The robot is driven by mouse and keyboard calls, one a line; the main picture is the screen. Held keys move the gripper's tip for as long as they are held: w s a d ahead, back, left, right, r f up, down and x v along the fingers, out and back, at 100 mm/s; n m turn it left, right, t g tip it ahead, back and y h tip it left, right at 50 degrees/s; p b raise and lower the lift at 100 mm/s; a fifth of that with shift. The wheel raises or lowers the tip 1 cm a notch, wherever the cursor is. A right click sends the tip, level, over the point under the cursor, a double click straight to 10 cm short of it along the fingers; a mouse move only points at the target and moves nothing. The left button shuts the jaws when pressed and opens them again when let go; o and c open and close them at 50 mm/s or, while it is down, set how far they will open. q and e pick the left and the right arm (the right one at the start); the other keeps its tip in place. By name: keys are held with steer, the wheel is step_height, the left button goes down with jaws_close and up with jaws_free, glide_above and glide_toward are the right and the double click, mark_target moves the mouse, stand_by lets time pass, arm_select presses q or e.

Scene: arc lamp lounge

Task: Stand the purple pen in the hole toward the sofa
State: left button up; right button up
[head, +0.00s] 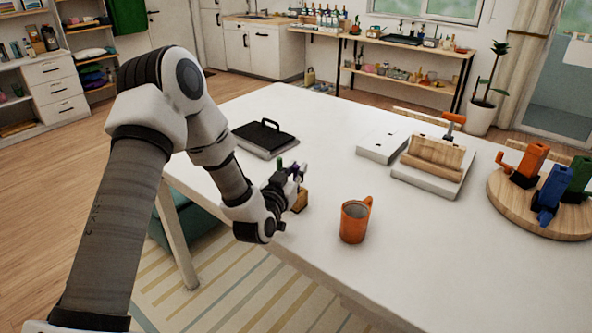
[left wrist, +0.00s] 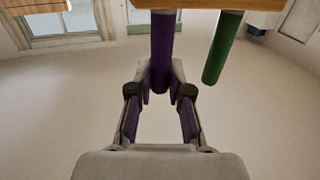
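The purple pen (left wrist: 161,45) is between the fingertips of my left gripper (left wrist: 162,80), which look closed on its free end. In the head view my left gripper (head: 296,174) is above the table beside the small wooden block (head: 301,200), mostly covering it. In the left wrist view the pen runs up to the edge of the wooden block (left wrist: 215,4); I cannot tell whether its end is inside a hole. The green pen (left wrist: 222,48) is at the same block, to the right of the purple one and slightly tilted. My right gripper is out of view.
An orange mug (head: 354,222) stands close to the right of the block on the white table (head: 300,125). A black-handled board (head: 264,137) lies behind. A wooden holder on a grey base (head: 430,170) and a round board (head: 505,207) with coloured items are at right.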

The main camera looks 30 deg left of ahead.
arm_select(q)
steer(key=shift+o, duration=1.4)
steer(key=s+d, duration=0.2)
steer(key=s, duration=1)
steer(key=shift+d, duration=0.1)
